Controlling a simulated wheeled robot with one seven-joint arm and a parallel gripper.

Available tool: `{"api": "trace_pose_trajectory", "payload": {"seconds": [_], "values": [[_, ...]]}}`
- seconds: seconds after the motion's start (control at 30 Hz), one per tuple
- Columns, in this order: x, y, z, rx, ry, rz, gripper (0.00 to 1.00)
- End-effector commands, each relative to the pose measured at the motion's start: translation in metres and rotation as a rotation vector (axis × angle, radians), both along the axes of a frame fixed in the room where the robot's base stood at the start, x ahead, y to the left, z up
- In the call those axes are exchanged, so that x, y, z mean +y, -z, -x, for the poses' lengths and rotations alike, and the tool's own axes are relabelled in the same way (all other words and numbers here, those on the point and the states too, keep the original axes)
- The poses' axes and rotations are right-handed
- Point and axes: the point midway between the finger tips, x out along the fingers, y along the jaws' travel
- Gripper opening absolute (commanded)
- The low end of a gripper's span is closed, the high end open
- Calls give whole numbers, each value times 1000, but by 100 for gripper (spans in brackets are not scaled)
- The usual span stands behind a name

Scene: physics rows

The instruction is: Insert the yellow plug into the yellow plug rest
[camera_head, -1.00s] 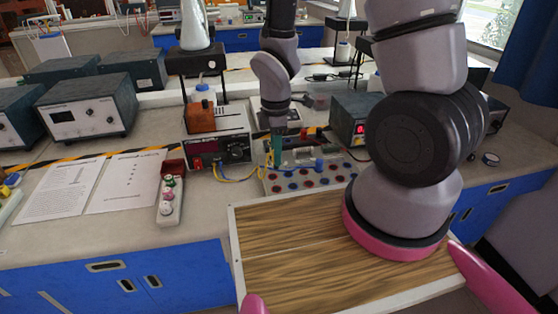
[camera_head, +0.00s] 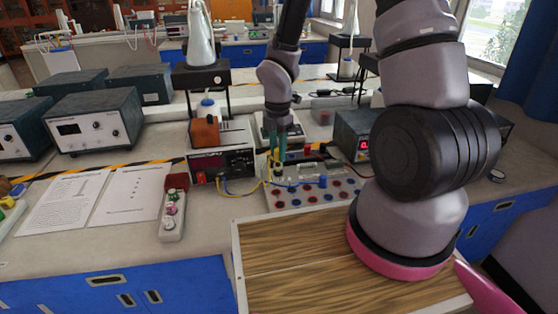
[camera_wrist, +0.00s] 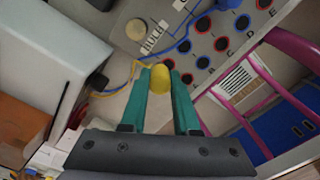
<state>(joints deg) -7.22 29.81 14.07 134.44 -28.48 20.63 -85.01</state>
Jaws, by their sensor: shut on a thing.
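My gripper (camera_head: 279,155) is above the back left part of the grey socket board (camera_head: 345,196), its teal fingers pointing down. In the wrist view my gripper (camera_wrist: 160,84) is shut on the yellow plug (camera_wrist: 160,78), which sits between the fingertips. The plug appears held clear of the board (camera_wrist: 205,45). A dull yellow round piece (camera_wrist: 136,29) stands on the board's edge beyond the fingertips. I cannot tell whether it is the yellow plug rest.
A blue lead (camera_wrist: 176,45) and yellow leads (camera_wrist: 112,90) run close to the fingers. A power unit (camera_head: 225,167) stands left of the board. A white strip with coloured plugs (camera_head: 171,222) lies farther left. A wooden tray (camera_head: 290,255) is in front.

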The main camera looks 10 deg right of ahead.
Motion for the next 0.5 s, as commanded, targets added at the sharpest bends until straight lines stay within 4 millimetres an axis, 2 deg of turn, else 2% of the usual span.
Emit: {"api": "trace_pose_trajectory", "payload": {"seconds": [0.1, 0.5], "values": [[-5, 2, -27, -1, -156, -3, 0], [-18, 6, -107, -1, -690, -2, 0]]}}
